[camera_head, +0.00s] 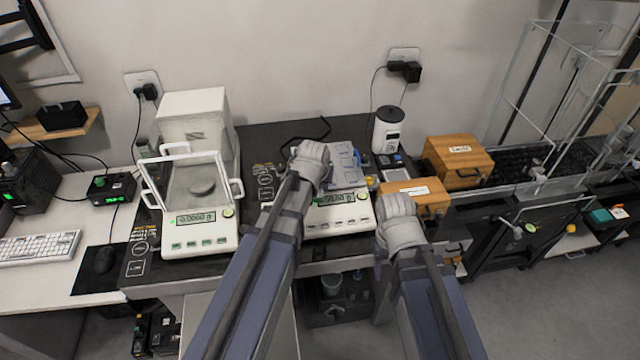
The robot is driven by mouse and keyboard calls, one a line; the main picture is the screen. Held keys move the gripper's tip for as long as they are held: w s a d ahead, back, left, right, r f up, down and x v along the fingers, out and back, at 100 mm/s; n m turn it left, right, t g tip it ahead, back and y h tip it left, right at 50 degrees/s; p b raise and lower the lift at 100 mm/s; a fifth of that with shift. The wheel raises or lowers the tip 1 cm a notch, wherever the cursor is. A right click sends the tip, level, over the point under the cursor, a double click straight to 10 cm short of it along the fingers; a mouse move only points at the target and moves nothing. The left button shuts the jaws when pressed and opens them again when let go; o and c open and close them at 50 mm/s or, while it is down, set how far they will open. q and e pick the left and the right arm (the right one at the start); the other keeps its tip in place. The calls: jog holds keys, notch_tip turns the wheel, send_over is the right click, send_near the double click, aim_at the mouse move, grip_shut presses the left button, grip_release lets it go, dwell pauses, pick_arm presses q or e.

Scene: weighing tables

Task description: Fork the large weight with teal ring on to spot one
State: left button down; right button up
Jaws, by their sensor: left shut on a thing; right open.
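My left gripper (312,158) is over the left part of the right-hand balance (338,222). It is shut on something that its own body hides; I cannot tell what. My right gripper (397,208) is open at the front right corner of that balance, beside a wooden box. I cannot make out a large weight with a teal ring. Dark mats with white printed outlines lie left of the right-hand balance (264,181) and at the left front of the table (137,250); which outline is spot one is not readable.
A balance with a glass draft shield (200,232) stands left, its display lit. Wooden boxes (457,160) (418,186) and a white canister (387,130) stand right. A grey-blue tray-like item (347,166) lies behind the right-hand balance's display. A keyboard (40,248) is far left.

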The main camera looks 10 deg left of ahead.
pick_arm(q)
jog(key=shift+s, duration=0.15)
dwell(0.4)
jog(key=s+r+p, duration=0.1)
jog(key=s, duration=0.8)
jog(key=shift+s+d, duration=0.4)
dwell(0.3)
